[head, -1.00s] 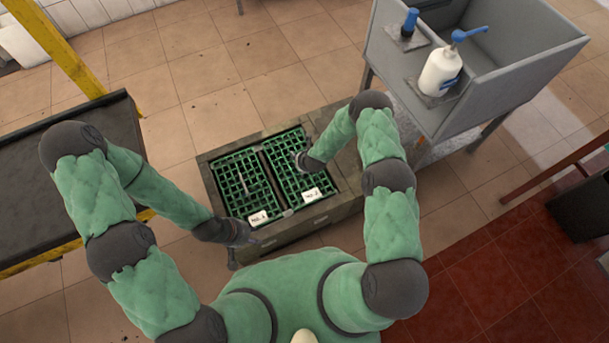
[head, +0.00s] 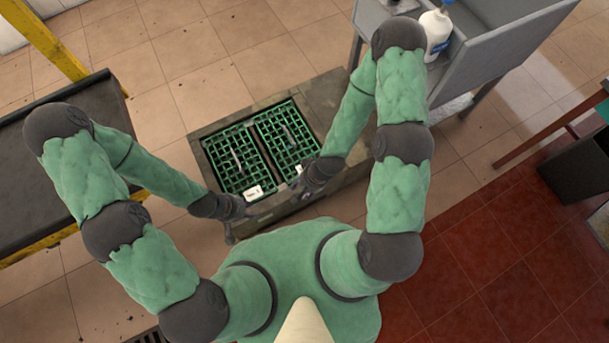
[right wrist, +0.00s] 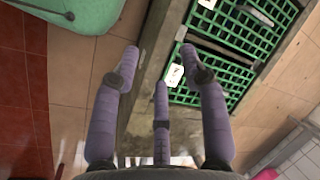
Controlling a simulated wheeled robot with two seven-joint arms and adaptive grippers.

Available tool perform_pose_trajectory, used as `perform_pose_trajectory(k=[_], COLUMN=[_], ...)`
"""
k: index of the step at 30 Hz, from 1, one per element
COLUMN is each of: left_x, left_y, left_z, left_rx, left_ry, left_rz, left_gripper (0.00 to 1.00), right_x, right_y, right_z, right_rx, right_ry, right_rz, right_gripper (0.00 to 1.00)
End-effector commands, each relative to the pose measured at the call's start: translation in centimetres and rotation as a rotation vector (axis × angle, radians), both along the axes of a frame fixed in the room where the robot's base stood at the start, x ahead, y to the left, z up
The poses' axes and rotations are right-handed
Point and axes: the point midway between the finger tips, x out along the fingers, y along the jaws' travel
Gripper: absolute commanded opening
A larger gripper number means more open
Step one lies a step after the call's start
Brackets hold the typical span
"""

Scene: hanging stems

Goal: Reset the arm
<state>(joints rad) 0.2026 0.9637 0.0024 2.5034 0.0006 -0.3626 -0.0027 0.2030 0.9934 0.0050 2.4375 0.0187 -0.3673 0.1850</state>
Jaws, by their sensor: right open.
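My left gripper (head: 248,212) is small and dark in the head view, at the front edge of the wooden frame beside the left green crate (head: 228,175). Its fingers are too small to tell open from shut. My right gripper (head: 298,190) is near the front end of the right green crate (head: 290,150), and the crate's label is partly hidden behind it. In the right wrist view, its purple fingers are spread apart (right wrist: 152,78) with nothing held between them. The two grippers are apart from each other.
The crates sit side by side in a wooden frame (head: 330,95), with a thin grey piece on each. A grey sink (head: 490,55) with a white pump bottle (head: 437,32) stands at upper right. A dark conveyor (head: 45,200) lies at left. Tiled floor is open around them.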

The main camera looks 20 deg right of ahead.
Motion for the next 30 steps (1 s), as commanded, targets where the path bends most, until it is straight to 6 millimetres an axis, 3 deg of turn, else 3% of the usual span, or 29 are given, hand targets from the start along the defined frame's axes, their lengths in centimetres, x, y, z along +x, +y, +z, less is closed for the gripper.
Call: perform_pose_trajectory(k=[3,7,30], left_x=[0.0,0.0,0.0], left_y=[0.0,0.0,0.0], left_z=[0.0,0.0,1.5], left_rx=[0.0,0.0,0.0], left_ry=[0.0,0.0,0.0], left_rz=[0.0,0.0,0.0], left_gripper=[0.4,0.4,0.4], right_x=[-1.8,-2.5,-2.5], right_y=[0.1,0.2,0.2], right_z=[1.0,1.4,2.9], right_rx=[0.002,0.004,0.004], right_ry=[-0.021,-0.033,-0.034], right_rz=[0.14,0.204,0.208], right_gripper=[0.44,0.44,0.44])
